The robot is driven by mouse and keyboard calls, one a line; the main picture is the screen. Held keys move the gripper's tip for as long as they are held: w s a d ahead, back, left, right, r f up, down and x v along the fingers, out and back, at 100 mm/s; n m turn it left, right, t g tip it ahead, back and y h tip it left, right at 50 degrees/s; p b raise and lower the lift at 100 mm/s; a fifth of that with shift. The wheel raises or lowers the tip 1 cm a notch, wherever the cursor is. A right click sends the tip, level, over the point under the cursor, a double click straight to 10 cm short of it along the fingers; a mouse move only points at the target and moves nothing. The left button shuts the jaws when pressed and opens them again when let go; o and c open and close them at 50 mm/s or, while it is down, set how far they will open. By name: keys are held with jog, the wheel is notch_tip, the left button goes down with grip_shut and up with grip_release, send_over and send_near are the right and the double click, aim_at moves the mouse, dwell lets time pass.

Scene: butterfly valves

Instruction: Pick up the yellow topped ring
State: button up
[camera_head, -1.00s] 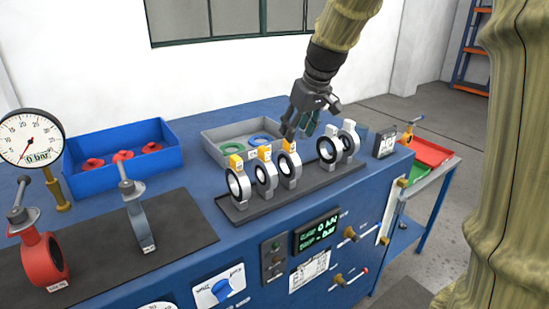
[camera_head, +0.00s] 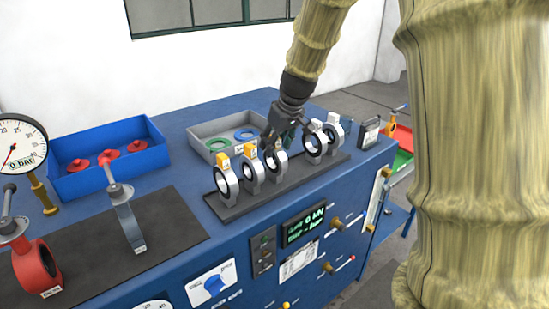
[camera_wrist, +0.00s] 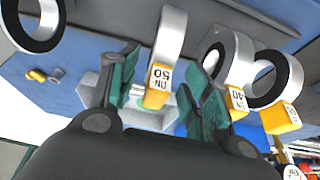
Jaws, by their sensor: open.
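Three light grey rings with yellow tops stand upright at the left of a row on a dark rack (camera_head: 238,208): the leftmost ring (camera_head: 228,184), the second ring (camera_head: 254,172) and the third ring (camera_head: 279,164). My gripper (camera_head: 275,138) is at the third ring's top and hides part of it. In the wrist view, my open green-padded fingers (camera_wrist: 160,90) stand on either side of a ring's yellow top marked DN 50 (camera_wrist: 157,88). Contact cannot be told. A DN 40 yellow top (camera_wrist: 236,100) and another yellow top (camera_wrist: 280,117) lie just right of the right finger.
Rings without yellow tops (camera_head: 314,142) stand at the rack's right. Behind are a grey tray (camera_head: 205,128) with green and blue rings and a blue bin (camera_head: 90,180) with red parts. A red valve (camera_head: 37,270) and gauge (camera_head: 20,145) are at the left.

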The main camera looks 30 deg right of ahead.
jog(key=shift+p+x, duration=0.3)
jog(key=shift+x, duration=0.95)
jog(key=shift+d, duration=0.1)
grip_shut()
